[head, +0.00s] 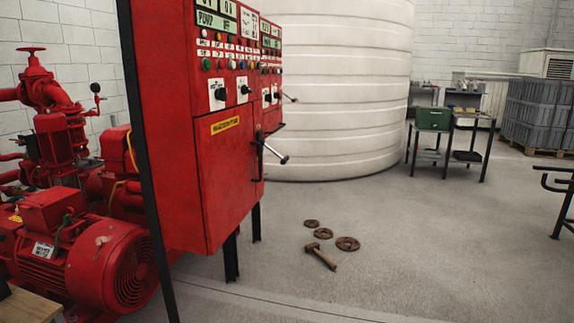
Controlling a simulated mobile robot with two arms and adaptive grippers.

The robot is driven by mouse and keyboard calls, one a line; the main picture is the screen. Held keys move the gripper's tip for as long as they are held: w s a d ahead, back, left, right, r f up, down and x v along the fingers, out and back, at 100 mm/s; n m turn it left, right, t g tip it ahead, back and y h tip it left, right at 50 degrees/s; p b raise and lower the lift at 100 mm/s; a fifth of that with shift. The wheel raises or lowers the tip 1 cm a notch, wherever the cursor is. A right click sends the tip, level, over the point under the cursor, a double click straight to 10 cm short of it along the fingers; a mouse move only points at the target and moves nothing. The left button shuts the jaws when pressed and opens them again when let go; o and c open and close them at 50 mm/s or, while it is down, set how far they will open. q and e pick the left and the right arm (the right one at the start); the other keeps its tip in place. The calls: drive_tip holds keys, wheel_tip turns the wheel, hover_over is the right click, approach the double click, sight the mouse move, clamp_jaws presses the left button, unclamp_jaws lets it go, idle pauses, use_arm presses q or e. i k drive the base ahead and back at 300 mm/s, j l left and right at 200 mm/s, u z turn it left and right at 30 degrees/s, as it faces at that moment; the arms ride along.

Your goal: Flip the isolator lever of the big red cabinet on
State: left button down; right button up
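The big red cabinet (228,175) stands on dark legs left of the middle, its front panel turned toward the right. Its upper front carries displays, rows of coloured buttons and lamps, and black rotary switches on white plates (218,95). A smaller handle (289,97) sticks out higher, farther along the front. I cannot tell from this view which is the isolator lever or its setting. Neither of my grippers is in view.
A red motor and pump (110,262) fill the left side. A hammer (320,256) and rusty round parts (347,244) lie on the floor right of the cabinet. A white tank (340,90) stands behind; a table with a green box (433,118) stands beyond.

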sight(276, 153)
drive_tip(key=i+l, duration=0.2)
drive_tip(key=i, duration=0.3)
drive_tip(key=i+l, duration=0.25)
drive_tip(key=i, duration=0.2)
drive_tip(key=i+l+u, duration=0.1)
drive_tip(key=i, duration=0.4)
drive_tip(key=i+l, duration=0.6)
drive_tip(key=i, duration=0.35)
drive_tip(key=u, duration=0.05)
